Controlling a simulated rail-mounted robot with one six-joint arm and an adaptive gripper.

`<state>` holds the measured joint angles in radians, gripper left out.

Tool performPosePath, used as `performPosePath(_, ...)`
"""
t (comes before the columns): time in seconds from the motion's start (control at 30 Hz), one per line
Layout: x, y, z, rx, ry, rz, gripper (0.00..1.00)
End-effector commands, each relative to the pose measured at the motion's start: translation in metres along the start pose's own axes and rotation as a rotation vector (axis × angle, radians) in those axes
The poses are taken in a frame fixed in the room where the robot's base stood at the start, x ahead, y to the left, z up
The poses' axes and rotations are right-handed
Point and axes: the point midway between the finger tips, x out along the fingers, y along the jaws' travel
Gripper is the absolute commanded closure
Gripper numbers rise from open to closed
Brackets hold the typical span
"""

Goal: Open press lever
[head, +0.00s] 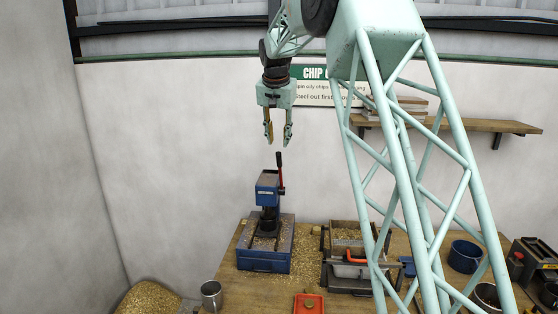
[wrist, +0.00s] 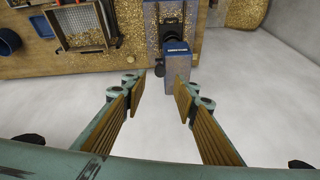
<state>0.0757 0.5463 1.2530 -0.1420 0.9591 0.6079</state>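The press lever (head: 281,175) is a red handle with a black grip, standing nearly upright on the right side of the blue drill press (head: 267,186). The press stands on a blue base with brass chips on it, on the wooden bench. My gripper (head: 278,143) hangs above the press, pointing down, with its fingers apart and nothing between them. It is clear of the lever. In the wrist view, my gripper (wrist: 160,100) has its two brown-padded fingers spread, and the press top (wrist: 176,62) shows beyond them.
A sieve tray of brass chips (head: 346,230) and an orange-handled tool (head: 356,257) lie right of the press. A blue container (head: 465,256), a metal cup (head: 211,294) and a red tray (head: 309,304) are on the bench. A wall shelf (head: 470,126) is at right.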

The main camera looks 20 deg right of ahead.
Motion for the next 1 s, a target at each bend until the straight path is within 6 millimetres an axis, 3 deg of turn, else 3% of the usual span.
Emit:
performPosePath(0.6,0.081,0.0,0.0,0.0,-0.001,0.001,0.73)
performPosePath(1.0,0.11,0.0,0.0,0.0,0.0,0.001,0.73)
